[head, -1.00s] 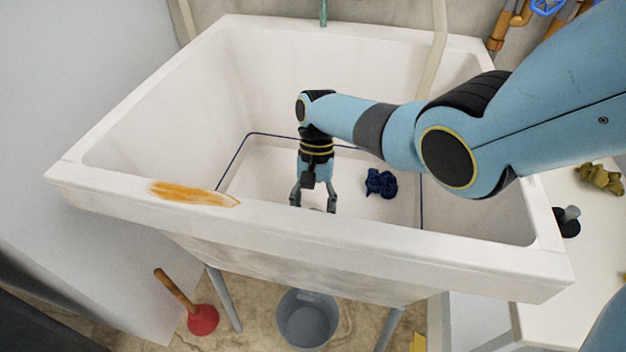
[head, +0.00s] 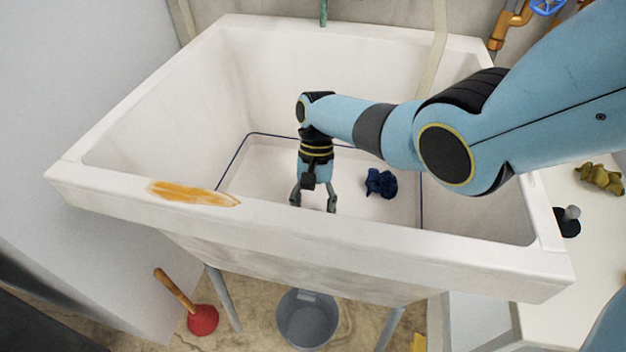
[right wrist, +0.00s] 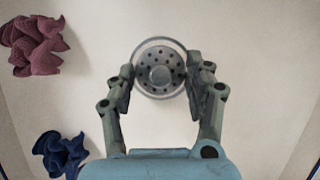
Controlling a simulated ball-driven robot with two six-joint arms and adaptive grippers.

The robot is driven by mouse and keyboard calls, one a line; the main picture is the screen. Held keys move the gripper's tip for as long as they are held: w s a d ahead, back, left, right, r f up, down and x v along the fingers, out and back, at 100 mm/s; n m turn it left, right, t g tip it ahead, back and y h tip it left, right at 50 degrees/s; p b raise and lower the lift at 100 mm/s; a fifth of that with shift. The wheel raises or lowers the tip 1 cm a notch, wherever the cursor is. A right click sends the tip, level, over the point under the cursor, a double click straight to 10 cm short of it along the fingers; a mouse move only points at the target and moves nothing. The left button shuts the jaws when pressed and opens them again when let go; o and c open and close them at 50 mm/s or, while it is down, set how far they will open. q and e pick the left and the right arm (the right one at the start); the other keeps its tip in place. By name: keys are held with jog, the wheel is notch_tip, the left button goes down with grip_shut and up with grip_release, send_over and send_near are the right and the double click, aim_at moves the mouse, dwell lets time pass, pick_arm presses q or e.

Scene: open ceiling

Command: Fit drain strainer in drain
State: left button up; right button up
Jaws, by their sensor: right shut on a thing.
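My right gripper (head: 313,204) reaches down into the white sink (head: 300,240), its fingertips partly behind the front rim in the head view. In the right wrist view, my right gripper (right wrist: 160,88) is shut on the round grey drain strainer (right wrist: 160,76), with one finger on each side. The strainer has a perforated face and a central knob. A thin metallic ring (right wrist: 136,52) shows around its far edge. I cannot tell whether this ring is the drain or whether the strainer sits in it. My left gripper is not in view.
A dark blue cloth (head: 380,183) lies on the sink floor; a dark red cloth (right wrist: 34,46) also shows in the wrist view. A grey bucket (head: 307,318) and a plunger (head: 203,319) stand on the floor below. A yellowish cloth (head: 600,178) lies on the right-hand counter.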

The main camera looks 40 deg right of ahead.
jog(key=shift+f, duration=0.15)
jog(key=o, duration=1.1)
